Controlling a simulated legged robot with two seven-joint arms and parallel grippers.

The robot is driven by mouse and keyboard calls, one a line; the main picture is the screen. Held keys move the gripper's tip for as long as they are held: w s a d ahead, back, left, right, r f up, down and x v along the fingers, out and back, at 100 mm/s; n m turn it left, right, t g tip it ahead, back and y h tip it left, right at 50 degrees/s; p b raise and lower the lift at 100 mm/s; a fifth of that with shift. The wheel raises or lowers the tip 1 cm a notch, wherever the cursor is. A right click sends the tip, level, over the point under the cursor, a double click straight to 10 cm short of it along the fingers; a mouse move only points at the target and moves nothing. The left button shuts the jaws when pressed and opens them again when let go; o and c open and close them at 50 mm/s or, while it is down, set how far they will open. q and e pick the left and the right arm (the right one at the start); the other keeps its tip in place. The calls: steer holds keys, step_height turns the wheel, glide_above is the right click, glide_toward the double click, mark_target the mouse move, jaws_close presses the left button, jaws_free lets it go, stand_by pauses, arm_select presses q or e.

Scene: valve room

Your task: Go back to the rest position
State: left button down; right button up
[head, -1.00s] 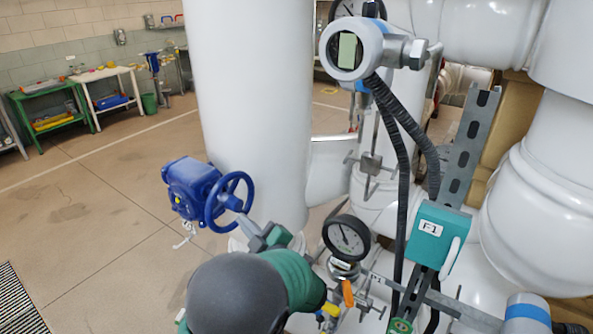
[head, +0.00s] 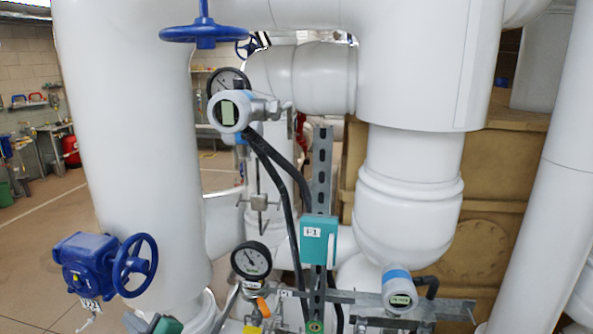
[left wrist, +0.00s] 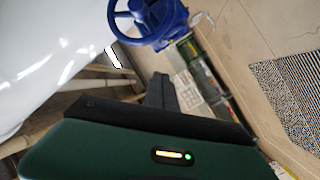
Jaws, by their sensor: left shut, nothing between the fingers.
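My left gripper (head: 155,323) shows at the bottom edge of the head view, a grey and green piece below the blue handwheel (head: 135,265). It is shut and empty, apart from the wheel in this view. The rest of the left arm is cut off by the frame. In the left wrist view the dark shut fingers (left wrist: 162,90) point up the picture, with the blue handwheel (left wrist: 135,14) beyond them. My right gripper is in neither view.
A thick white pipe (head: 130,130) stands beside the blue gearbox (head: 85,262). A gauge (head: 251,260), a teal box (head: 318,241) and black cables are to the right. Open floor (head: 40,225) lies at left. A striped mat (left wrist: 290,95) lies on the floor.

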arm_select(q)
steer(key=w+d+f+m+t+h, duration=0.2)
steer(key=w+d+f+m+h, duration=0.1)
steer(key=d+f+m+h, duration=0.75)
steer(key=s+d+f+m+g+h, duration=0.1)
steer(key=s+d+f+m+g, duration=0.1)
steer(key=s, duration=0.4)
steer(key=s+d+f+m+g+h, duration=0.2)
steer(key=s+d+f+m+g, duration=0.1)
steer(key=s, duration=0.4)
steer(key=s+d+f+m+g+h, duration=0.1)
steer(key=s+d+f+m+g, duration=0.1)
steer(key=s, duration=0.5)
steer(key=d+m+g, duration=0.1)
steer(key=d+m, duration=0.1)
steer(key=m, duration=0.1)
steer(key=shift+d+f, duration=0.3)
steer(key=shift+f, duration=0.05)
